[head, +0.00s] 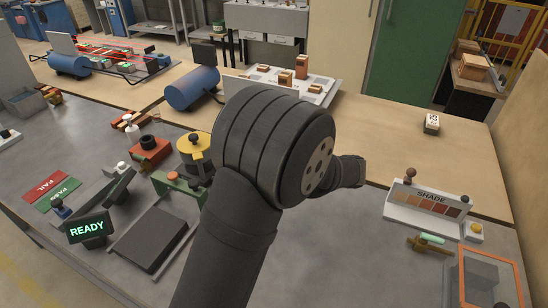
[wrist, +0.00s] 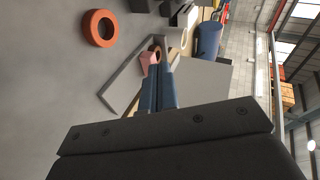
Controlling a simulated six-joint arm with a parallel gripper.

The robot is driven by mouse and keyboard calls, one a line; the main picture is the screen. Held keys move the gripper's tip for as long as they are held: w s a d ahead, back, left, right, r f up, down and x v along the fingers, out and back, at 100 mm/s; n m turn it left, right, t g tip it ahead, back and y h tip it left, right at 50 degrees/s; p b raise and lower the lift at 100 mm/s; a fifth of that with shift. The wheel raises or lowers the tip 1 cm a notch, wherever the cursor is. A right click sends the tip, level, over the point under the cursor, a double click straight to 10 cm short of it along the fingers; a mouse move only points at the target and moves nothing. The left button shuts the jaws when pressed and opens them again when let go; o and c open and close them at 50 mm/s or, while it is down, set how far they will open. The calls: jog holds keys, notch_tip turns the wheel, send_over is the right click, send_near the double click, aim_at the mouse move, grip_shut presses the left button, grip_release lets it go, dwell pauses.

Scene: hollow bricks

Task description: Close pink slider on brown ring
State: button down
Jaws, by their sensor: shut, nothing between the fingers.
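In the wrist view a small pink piece (wrist: 149,64), which looks like the slider, sits on a light grey base. A small brown ring (wrist: 156,49) shows just above it, partly hidden. My gripper (wrist: 158,68) has its blue fingers together and empty, with the tips right beside the pink piece. I cannot tell whether they touch it. In the head view my arm covers the middle of the bench, and the gripper, the pink piece and the brown ring are hidden there.
An orange ring (wrist: 102,28) lies on the grey table, clear of the base. In the head view a shade board (head: 428,202) stands at the right and a READY display (head: 88,229) at the left. A blue cylinder (head: 192,89) lies behind my arm. Wooden bench at the right is mostly free.

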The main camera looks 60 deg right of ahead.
jog(key=s+m+h, duration=0.1)
jog(key=s+f+m+t+h, duration=0.1)
jog(key=s+m+h, duration=0.1)
jog(key=s+f+m+t+h, duration=0.1)
jog(key=s+m, duration=0.1)
jog(key=shift+s+d+f+h, duration=0.1)
jog(key=shift+s+d+h, duration=0.2)
jog(key=shift+h, duration=0.1)
jog(key=x, duration=1.3)
jog(key=shift+w+d, duration=0.15)
jog(key=shift+w, duration=0.25)
jog(key=shift+w+d, duration=0.15)
jog(key=shift+w, duration=0.35)
jog(key=shift+s, duration=0.15)
jog(key=v, duration=1.4)
jog(key=shift+s, duration=0.25)
jog(key=shift+w, duration=0.1)
